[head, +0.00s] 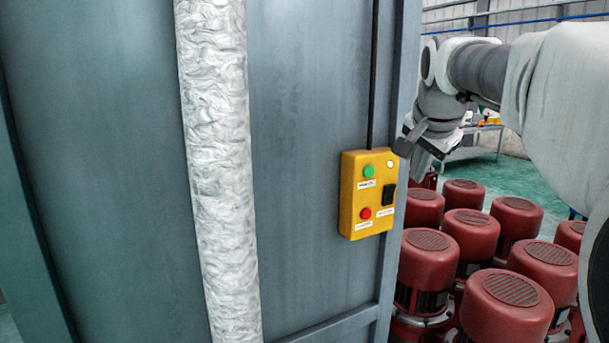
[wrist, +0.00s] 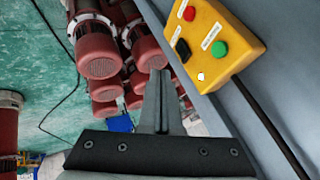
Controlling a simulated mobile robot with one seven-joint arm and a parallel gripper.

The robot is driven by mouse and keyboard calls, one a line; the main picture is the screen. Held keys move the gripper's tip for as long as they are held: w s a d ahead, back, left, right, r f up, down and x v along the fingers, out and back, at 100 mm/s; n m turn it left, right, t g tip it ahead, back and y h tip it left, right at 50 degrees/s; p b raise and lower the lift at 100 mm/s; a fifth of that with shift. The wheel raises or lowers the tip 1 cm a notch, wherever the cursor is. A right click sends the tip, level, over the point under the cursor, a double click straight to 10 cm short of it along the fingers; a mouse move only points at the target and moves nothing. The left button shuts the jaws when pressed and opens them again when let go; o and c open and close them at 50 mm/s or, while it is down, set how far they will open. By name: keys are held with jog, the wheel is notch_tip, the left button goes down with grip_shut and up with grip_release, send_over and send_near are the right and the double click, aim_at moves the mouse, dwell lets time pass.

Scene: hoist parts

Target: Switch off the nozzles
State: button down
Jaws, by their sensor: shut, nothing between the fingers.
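A yellow control box (head: 350,222) is mounted on a blue-grey panel in the head view. It carries a green button (head: 369,171), a red button (head: 366,213), a black switch (head: 389,194) and a small white lamp (head: 390,163) that looks lit. The labels are too small to read. In the wrist view the box (wrist: 240,45) shows at upper right with its green button (wrist: 220,49), red button (wrist: 189,13) and black switch (wrist: 182,50). My gripper (head: 404,148) is shut and empty near the box's upper right corner, apparently not touching it. Its fingers (wrist: 162,76) point up in the wrist view.
A black cable (head: 373,75) runs up from the box. A whitish wrapped hose (head: 218,150) hangs down the panel (head: 300,130) to the left. Several red motors (head: 511,290) stand on the green floor at right. A grey table (head: 480,135) stands behind them.

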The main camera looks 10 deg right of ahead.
aim_at(392, 196)
jog(key=shift+w+d+f+p, duration=0.1)
jog(key=shift+w+f+p, duration=0.2)
jog(key=shift+w+f, duration=1.05)
jog(key=shift+w+d+f+p, duration=0.1)
jog(key=shift+w+f+p, duration=0.2)
jog(key=shift+w+f, duration=1.05)
jog(key=shift+w+d+f+p, duration=0.1)
jog(key=shift+w+f+p, duration=0.4)
jog(key=shift+w, duration=1.45)
jog(key=shift+w+a+r+p, duration=0.1)
jog(key=shift+w+p, duration=0.05)
jog(key=shift+p, duration=0.4)
jog(key=shift+w+p, duration=0.15)
jog(key=shift+p, duration=0.15)
jog(key=shift+f, duration=0.2)
jog(key=shift+r, duration=0.2)
